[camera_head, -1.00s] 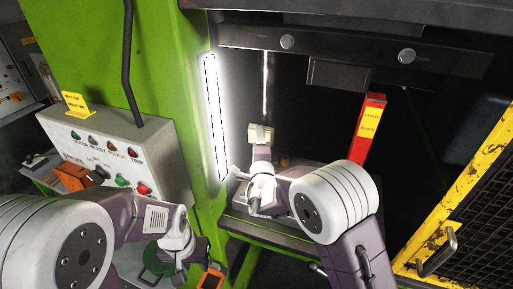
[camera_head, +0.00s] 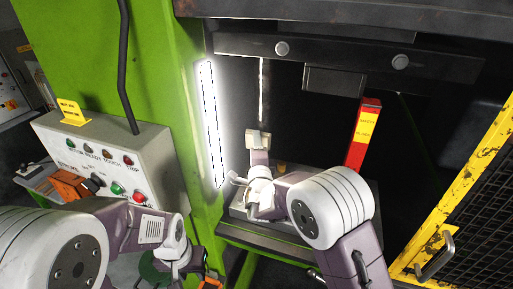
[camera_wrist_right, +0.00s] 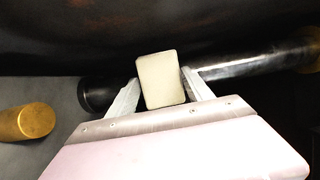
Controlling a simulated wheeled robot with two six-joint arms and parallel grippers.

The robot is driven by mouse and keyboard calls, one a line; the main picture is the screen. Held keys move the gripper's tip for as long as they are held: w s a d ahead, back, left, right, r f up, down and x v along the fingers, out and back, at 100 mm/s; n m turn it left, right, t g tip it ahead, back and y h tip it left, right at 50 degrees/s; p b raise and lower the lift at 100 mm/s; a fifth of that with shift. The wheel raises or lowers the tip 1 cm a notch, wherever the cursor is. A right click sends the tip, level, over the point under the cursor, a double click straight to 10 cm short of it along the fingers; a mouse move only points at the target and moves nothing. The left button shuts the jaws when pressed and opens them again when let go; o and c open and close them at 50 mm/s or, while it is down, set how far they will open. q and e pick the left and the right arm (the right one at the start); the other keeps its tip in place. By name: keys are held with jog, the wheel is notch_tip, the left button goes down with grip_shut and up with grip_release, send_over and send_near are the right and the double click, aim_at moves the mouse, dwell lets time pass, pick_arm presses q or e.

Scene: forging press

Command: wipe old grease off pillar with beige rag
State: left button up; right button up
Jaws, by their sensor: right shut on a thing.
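The beige rag (camera_head: 258,138) is a small pale pad in my right gripper (camera_head: 258,146), in front of the press's dark inside. In the right wrist view the rag (camera_wrist_right: 161,80) sits between the two fingers of the gripper (camera_wrist_right: 158,88), which is shut on it. The pillar (camera_wrist_right: 245,68) is a dark, shiny round bar passing behind the rag; I cannot tell whether they touch. In the head view the pillar (camera_head: 262,90) shows as a thin bright vertical streak above the rag. Grease is not clearly distinguishable. My left gripper (camera_head: 182,279) is low, largely cut off by the bottom edge.
A lit strip lamp (camera_head: 211,125) is on the green frame (camera_head: 172,75), left of the rag. A red post (camera_head: 363,135) stands to the right, and a yellow mesh guard (camera_head: 465,180) beyond it. A brass cylinder (camera_wrist_right: 25,122) is near the right gripper. A control box (camera_head: 120,160) is left.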

jog(key=shift+w+d, duration=0.1)
jog(key=shift+w, duration=0.25)
jog(key=shift+r, duration=0.15)
jog(key=shift+r, duration=0.35)
notch_tip(320, 180, down, 2)
jog(key=shift+f+b, duration=0.15)
jog(key=shift+b, duration=0.95)
